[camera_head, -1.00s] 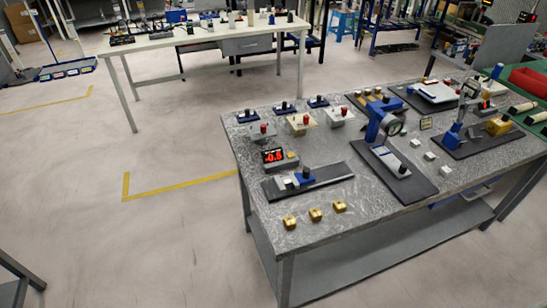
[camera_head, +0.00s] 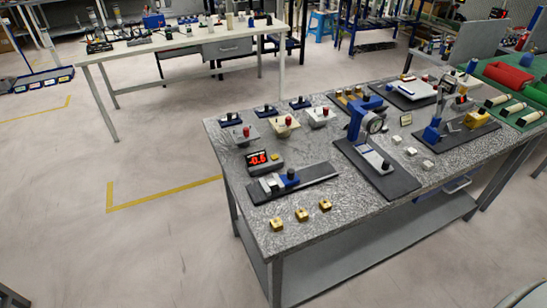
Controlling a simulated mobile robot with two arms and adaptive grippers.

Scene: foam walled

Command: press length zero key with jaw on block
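A small display box (camera_head: 263,166) with red digits stands at the left of the speckled grey bench. Its digits look like -0.6, though the last one is hard to read. A yellow key (camera_head: 275,157) sits on its right side. In front lies a dark length gauge plate (camera_head: 318,181) with a blue sliding jaw (camera_head: 290,179) and a pale block-like part (camera_head: 270,184) at its left. The two look close together; I cannot tell whether they touch. Several gold blocks, one of them the leftmost gold block (camera_head: 277,224), lie near the front edge. Neither gripper is in view.
A dial gauge stand (camera_head: 362,122) is right of the length gauge, with small white blocks (camera_head: 412,151) beyond. Red-knobbed boxes (camera_head: 284,127) stand behind the display. A white table (camera_head: 180,42) is behind. The floor left of the grey bench (camera_head: 250,215) is clear.

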